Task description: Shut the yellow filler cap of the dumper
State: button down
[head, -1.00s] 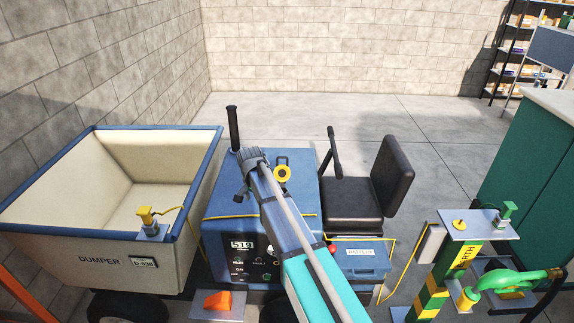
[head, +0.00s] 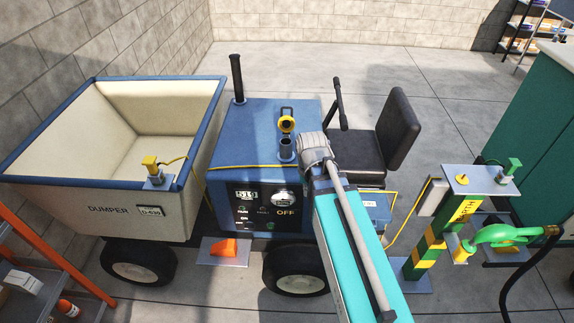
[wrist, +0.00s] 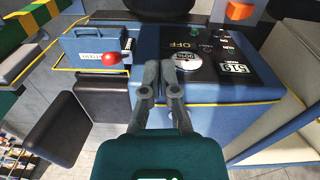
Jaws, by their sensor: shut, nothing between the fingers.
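The neck's mouth is uncovered. In the head view my arm's wrist end is just right of the neck, and my fingers are hidden behind it. In the wrist view my gripper (wrist: 166,66) is shut and empty, its fingertips together in front of the dumper's control panel (wrist: 205,55). I cannot make out the cap in the wrist view.
A black exhaust pipe (head: 237,78) rises at the hood's back left. A blue battery box (wrist: 92,45) with a red knob (wrist: 111,59) shows in the wrist view. The cream skip (head: 110,200) is at left.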

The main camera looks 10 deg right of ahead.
jog(key=s, duration=0.2)
jog(key=s+d+n, duration=0.1)
jog(key=shift+s+d, duration=0.2)
jog(key=shift+s, duration=0.15)
jog(key=shift+s, duration=0.1)
